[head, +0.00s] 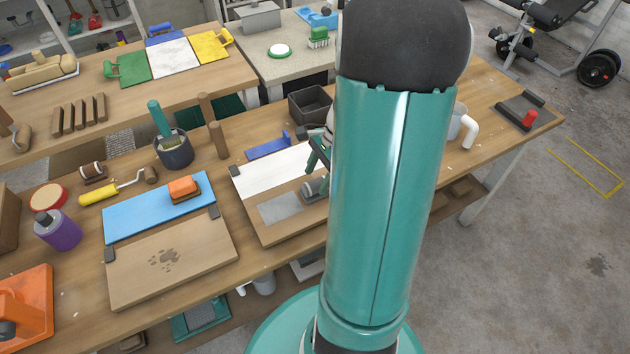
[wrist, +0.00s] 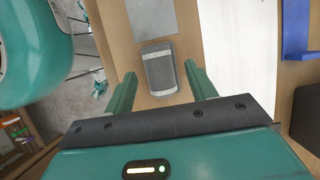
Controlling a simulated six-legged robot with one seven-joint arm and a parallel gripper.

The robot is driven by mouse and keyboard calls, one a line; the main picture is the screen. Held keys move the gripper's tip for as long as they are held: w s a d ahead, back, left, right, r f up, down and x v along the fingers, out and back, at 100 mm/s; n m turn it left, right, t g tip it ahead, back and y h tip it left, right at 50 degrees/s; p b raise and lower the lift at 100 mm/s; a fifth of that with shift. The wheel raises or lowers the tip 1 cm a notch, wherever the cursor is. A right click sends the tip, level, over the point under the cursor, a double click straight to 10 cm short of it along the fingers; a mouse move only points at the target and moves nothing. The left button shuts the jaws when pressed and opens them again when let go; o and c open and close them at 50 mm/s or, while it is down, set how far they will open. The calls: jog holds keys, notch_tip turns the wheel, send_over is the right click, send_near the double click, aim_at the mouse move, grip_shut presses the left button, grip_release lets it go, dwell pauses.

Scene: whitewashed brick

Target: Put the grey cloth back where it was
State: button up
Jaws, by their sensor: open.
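My gripper (wrist: 160,70) is open, its two green fingers apart and empty. In the wrist view a small dark grey piece with a lighter end (wrist: 159,72) lies on the wooden board between and beyond the fingertips. It seems to be the grey cloth, but I cannot tell its material. It also shows in the head view (head: 313,189), partly hidden by my arm. A flat grey rectangle (head: 281,208) lies on the same board (head: 262,232), to the left of it. I cannot tell whether that is a cloth or a marked patch.
A white panel (head: 268,170) adjoins the board, with a blue piece (head: 268,148) behind it. To the left lie a blue panel (head: 135,215) with an orange block (head: 184,188) and a board with dark prints (head: 190,250). A dark box (head: 308,103) stands behind.

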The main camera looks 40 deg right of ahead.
jog(key=v, duration=0.9)
jog(key=s+a+r+n+t+h, duration=0.1)
jog(key=a+r+n, duration=0.3)
jog(key=a+n, duration=0.3)
jog(key=s+a+r+n+t+h, duration=0.1)
jog(key=a+r+n+t+h, duration=0.1)
jog(key=a+r+n, duration=0.2)
jog(key=s+a+r+n+t+h, duration=0.1)
jog(key=a+r+n, duration=0.3)
jog(key=a+n, duration=0.6)
jog(key=shift+s+a+r, duration=0.25)
jog(key=shift+a, duration=2.75)
